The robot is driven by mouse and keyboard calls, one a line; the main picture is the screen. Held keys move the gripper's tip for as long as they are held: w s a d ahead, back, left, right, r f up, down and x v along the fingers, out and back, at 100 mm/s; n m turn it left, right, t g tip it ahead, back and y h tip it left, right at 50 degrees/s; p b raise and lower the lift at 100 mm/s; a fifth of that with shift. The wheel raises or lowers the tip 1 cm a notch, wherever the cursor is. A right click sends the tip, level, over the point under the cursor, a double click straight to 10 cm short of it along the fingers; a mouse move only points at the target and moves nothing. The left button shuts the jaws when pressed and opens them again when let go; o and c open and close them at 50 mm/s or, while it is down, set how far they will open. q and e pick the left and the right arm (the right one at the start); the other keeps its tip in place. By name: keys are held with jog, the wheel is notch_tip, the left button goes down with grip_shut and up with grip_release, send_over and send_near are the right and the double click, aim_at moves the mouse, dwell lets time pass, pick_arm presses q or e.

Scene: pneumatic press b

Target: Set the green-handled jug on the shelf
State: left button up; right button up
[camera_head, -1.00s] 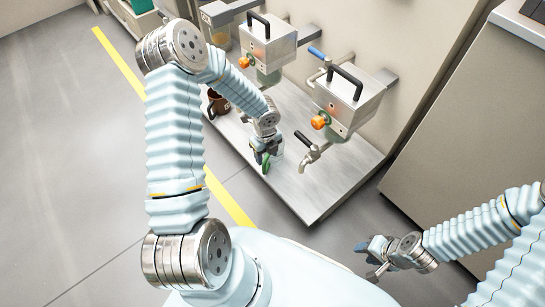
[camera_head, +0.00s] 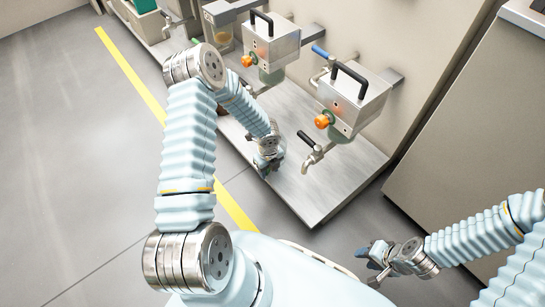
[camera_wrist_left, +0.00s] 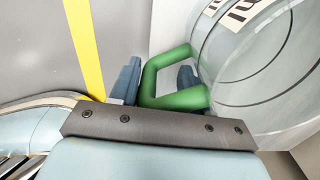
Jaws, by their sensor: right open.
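The clear jug (camera_wrist_left: 265,70) fills the right of the left wrist view, with dark ring lines and a printed label. Its green handle (camera_wrist_left: 150,80) lies between the two blue fingers of my left gripper (camera_wrist_left: 158,80). One finger is beside the handle, the other inside its loop. A gap seems to show at the inner finger, so I cannot tell whether they grip. My right gripper (camera_head: 369,262) is open and empty, off the platform's front right.
Two metal press units (camera_head: 270,45) (camera_head: 352,95) with black handles and orange knobs stand over the platform. A tap (camera_head: 316,155) juts out close right of my left gripper. A grey cabinet (camera_head: 470,130) is at the right. Open floor with a yellow line (camera_head: 130,75) lies left.

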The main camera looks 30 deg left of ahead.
pick_arm(q)
grip_shut()
jog(key=shift+r, duration=0.15)
